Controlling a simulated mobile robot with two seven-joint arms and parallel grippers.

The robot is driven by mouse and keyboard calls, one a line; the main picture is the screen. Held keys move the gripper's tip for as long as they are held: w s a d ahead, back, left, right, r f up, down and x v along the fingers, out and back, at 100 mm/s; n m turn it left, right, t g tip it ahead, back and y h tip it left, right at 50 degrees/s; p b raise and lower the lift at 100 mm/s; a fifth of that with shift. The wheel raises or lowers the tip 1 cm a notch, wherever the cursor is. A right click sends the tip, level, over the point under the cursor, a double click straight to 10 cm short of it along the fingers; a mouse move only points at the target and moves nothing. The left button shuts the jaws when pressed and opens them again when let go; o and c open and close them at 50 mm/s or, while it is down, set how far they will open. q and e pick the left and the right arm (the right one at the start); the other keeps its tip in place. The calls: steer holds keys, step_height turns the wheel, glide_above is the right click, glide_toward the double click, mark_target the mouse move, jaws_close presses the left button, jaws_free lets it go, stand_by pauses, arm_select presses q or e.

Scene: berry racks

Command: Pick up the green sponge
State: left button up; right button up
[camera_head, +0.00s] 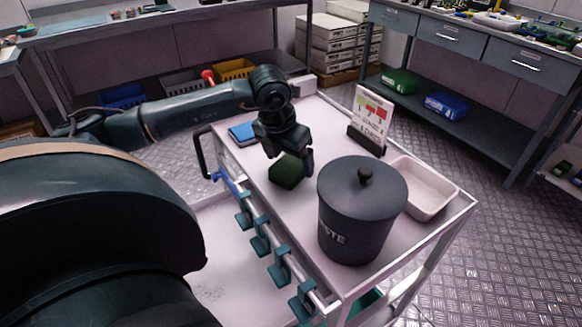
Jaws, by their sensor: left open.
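The green sponge (286,171) is a dark green block on the white top of the cart (262,182), left of the dark bin. My left gripper (290,153) is directly over the sponge and points down. Its fingers are open, and one finger shows at the sponge's right side. I cannot tell whether the fingers touch the sponge. The far finger is partly hidden. My right gripper is not in view.
A dark lidded waste bin (345,222) stands close to the right of the sponge. A pale tray (449,193), a sign in a dark stand (366,141) and a blue item (243,132) are also on the cart. Hooks and a rail (279,269) line its near-left edge.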

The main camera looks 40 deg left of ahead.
mark_target(290, 165)
arm_select(q)
steer(key=shift+x, duration=1.1)
steer(key=c, duration=1.1)
step_height(290, 165, up, 10)
steer(key=shift+r+p, duration=0.1)
steer(key=shift+p, duration=0.2)
steer(key=shift+c, duration=0.2)
steer(key=o, duration=0.4)
steer(key=shift+c, duration=1.3)
